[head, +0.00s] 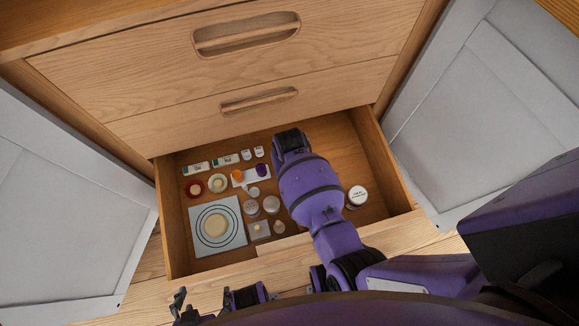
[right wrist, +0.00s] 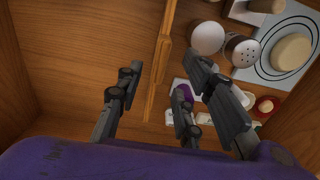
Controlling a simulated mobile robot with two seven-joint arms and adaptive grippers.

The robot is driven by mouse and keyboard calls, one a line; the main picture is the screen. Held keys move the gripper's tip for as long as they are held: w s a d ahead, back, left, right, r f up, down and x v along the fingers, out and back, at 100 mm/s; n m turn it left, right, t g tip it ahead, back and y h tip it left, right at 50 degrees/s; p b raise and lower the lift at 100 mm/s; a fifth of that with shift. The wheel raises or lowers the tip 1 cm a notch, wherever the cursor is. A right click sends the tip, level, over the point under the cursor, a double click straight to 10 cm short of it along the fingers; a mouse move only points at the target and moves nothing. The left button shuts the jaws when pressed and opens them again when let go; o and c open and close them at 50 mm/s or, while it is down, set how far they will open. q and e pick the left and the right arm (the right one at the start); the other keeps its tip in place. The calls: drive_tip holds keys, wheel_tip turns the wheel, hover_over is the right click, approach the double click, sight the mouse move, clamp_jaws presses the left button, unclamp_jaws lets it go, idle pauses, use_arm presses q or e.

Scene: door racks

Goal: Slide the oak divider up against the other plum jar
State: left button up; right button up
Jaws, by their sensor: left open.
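The oak divider (right wrist: 161,75) is a thin wooden wall in the open drawer; my arm hides most of it in the head view. My right gripper (right wrist: 164,64) is open, its fingers apart on either side of the divider, with a gap visible. In the head view it is at the drawer's back (head: 290,141). One plum jar (head: 262,170) stands by a white tray, left of my right gripper; purple also shows beside a finger in the right wrist view (right wrist: 184,91). I cannot make out a second plum jar. My left gripper (head: 204,300) is open and empty in front of the drawer.
Drawer walls enclose my right gripper.

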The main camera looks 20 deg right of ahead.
wheel_tip(320, 180, down, 6)
drive_tip(key=shift+r+b, duration=0.1)
drive_tip(key=shift+b, duration=0.85)
use_arm(q)
drive_tip(key=shift+s+a+f, duration=0.1)
drive_tip(key=shift+s+f, duration=0.15)
drive_tip(key=shift+f, duration=0.3)
drive_tip(key=shift+s+a+f, duration=0.1)
drive_tip(key=shift+s+f, duration=0.1)
drive_tip(key=shift+f, duration=0.35)
use_arm(e)
drive_tip(key=c, duration=0.4)
clamp_jaws()
